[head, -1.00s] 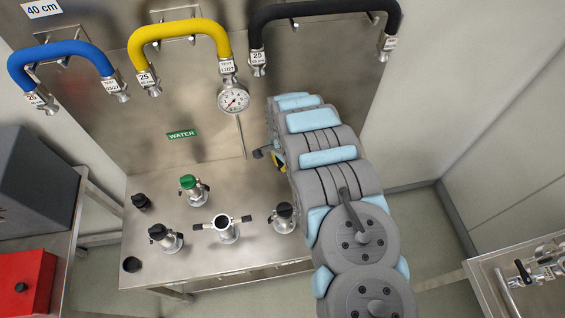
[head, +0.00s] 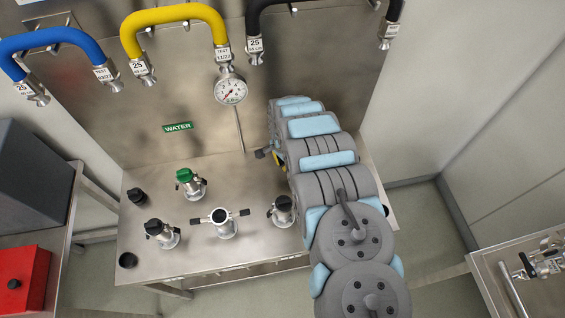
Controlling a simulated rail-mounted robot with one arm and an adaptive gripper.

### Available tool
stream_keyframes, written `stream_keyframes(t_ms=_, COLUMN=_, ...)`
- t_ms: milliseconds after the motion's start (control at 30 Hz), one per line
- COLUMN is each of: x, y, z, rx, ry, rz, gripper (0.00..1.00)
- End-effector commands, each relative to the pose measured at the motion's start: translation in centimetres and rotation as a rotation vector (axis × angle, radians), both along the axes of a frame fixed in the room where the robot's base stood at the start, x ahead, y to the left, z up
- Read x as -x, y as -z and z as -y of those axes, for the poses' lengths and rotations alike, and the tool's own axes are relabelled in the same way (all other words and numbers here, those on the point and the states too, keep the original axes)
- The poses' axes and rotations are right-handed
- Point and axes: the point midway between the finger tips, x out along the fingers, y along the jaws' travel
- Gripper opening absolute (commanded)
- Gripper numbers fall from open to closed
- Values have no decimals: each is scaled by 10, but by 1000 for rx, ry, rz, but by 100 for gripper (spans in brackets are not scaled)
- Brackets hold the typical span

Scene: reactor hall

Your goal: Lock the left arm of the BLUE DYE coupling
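An uncapped metal coupling (head: 222,224) stands upright at the front middle of the steel bench, with its left lever arm (head: 200,213) and right lever arm (head: 240,213) both sticking out sideways. No BLUE DYE label can be read, so I cannot tell which coupling bears that name. My gripper is mostly hidden behind my own arm; only a dark tip (head: 263,152) shows at the arm's left side, above the bench and behind the couplings. It appears apart from them. Its opening cannot be seen.
A green-capped coupling (head: 190,184) and black-capped couplings at left (head: 161,233) and right (head: 282,210) surround the open one. Blue (head: 55,36), yellow (head: 172,18) and black hoses hang behind, near a gauge (head: 231,90). A red box (head: 22,280) stands left.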

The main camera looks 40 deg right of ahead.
Motion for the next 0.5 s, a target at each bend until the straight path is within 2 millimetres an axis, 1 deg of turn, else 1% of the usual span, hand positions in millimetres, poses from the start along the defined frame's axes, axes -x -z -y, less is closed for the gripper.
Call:
stream_keyframes(t_ms=300, x=-6, y=-10, z=-8, rx=0, ry=-1, rz=0, gripper=0)
stream_keyframes(t_ms=500, x=-7, y=-14, z=-9, rx=0, ry=0, rz=0, gripper=0)
